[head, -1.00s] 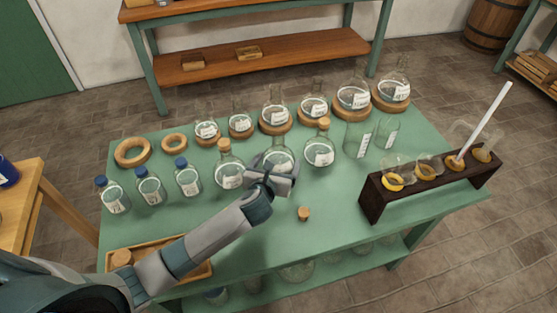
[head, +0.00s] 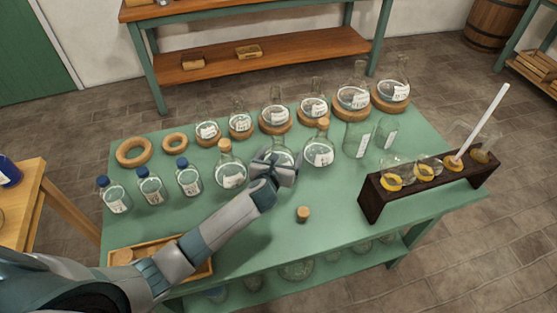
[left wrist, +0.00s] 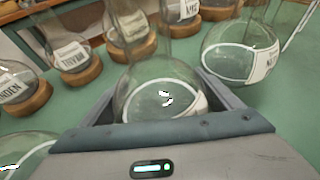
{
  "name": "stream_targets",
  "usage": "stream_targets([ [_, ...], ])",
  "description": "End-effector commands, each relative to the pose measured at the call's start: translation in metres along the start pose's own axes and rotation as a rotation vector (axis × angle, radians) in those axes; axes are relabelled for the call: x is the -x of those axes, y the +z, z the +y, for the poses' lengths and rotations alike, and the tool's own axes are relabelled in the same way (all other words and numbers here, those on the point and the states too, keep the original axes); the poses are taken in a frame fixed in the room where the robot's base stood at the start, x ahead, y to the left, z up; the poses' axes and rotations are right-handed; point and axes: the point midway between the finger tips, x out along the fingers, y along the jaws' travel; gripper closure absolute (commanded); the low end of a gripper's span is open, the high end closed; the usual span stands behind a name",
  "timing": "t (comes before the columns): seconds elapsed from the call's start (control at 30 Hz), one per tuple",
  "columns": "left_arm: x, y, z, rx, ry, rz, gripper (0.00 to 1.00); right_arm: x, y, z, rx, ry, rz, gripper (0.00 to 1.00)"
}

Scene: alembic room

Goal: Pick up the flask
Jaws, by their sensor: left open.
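A clear round flask (head: 283,156) with a pale label stands on the green table, in the middle row between two cork-stoppered flasks. In the left wrist view the flask (left wrist: 160,88) is close, its body between my two fingers and its neck rising out of the top of the picture. My left gripper (head: 274,167) is open at the near side of the flask and hides its lower part in the head view. The fingers (left wrist: 163,92) lie on either side of the glass; I cannot tell whether they touch it. My right gripper is not in view.
Cork-stoppered flasks stand left (head: 230,176) and right (head: 319,152). Labelled flasks on cork rings (head: 275,127) line the back. A loose cork (head: 303,214) lies in front, a dark rack (head: 372,204) stands right, and a wooden tray (head: 207,268) lies front left.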

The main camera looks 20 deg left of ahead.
Motion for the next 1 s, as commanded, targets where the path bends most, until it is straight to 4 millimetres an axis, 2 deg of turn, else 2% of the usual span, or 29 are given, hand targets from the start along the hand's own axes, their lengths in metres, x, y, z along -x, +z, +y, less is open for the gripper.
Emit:
stream_targets([
  [0.17,0.0002,-0.0001,0.0001,0.0,0.0,0.0,0.15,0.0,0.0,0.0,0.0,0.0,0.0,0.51],
  [0.2,0.0002,-0.0001,0.0,0.0,0.0,0.0,0.2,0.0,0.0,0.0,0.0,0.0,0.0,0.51],
  [0.33,0.0002,-0.0001,0.0,0.0,0.0,0.0,0.51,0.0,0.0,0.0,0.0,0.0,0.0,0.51],
  [1.0,0.0026,0.0084,0.0002,0.0,0.0,-0.003,0.52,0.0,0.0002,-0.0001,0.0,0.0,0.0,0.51],
])
